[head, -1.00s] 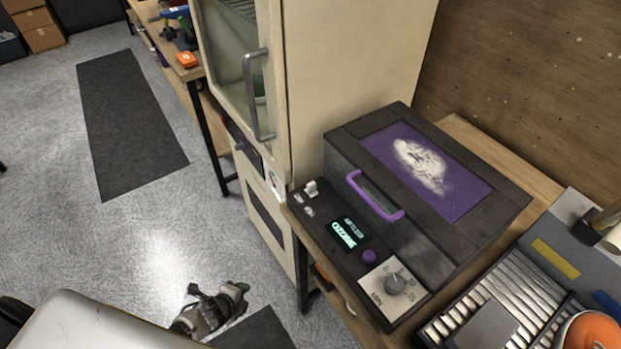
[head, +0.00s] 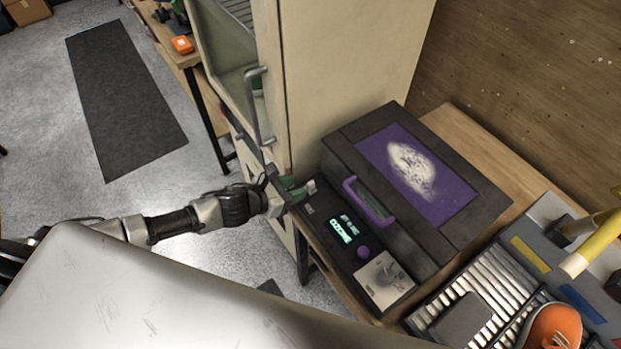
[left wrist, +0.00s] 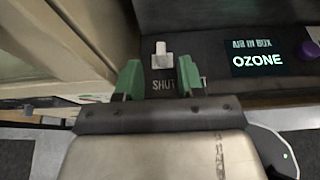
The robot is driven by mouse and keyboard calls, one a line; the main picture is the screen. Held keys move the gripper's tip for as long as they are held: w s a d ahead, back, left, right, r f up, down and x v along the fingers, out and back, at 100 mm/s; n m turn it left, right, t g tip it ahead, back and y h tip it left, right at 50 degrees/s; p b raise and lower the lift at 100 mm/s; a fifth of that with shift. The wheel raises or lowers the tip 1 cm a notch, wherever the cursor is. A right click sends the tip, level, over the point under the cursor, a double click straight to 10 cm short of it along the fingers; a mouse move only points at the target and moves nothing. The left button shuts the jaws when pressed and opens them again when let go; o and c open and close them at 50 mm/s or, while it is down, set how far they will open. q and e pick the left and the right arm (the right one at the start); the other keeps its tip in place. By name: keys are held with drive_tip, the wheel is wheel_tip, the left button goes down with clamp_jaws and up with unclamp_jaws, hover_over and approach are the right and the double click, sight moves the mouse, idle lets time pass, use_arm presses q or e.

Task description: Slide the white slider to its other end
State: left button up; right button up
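The white slider (head: 311,187) stands at the left end of the control panel of the black box with a purple lid panel (head: 480,205). In the left wrist view the white slider (left wrist: 161,57) stands upright above the printed word "SHUT". My left gripper (head: 296,190) has reached the panel's left end, close to the slider. In the left wrist view its two green fingers (left wrist: 158,78) are spread apart with nothing between the tips, and the slider shows just beyond the gap. Whether a finger touches it I cannot tell. My right gripper is not in view.
A display reading "OZONE" (head: 341,231), a purple knob (head: 363,252) and a dial (head: 392,270) share the panel. A tall cream cabinet (head: 340,60) with a grey handle (head: 256,105) stands close behind the left gripper. An orange shoe (head: 553,331) lies at lower right.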

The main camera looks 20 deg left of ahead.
sight(309, 184)
use_arm(q)
drive_tip(key=x, duration=0.5)
drive_tip(key=shift+w+d+f+p, duration=0.1)
drive_tip(key=shift+w+d+p, duration=0.15)
drive_tip(key=shift+p, duration=0.1)
clamp_jaws()
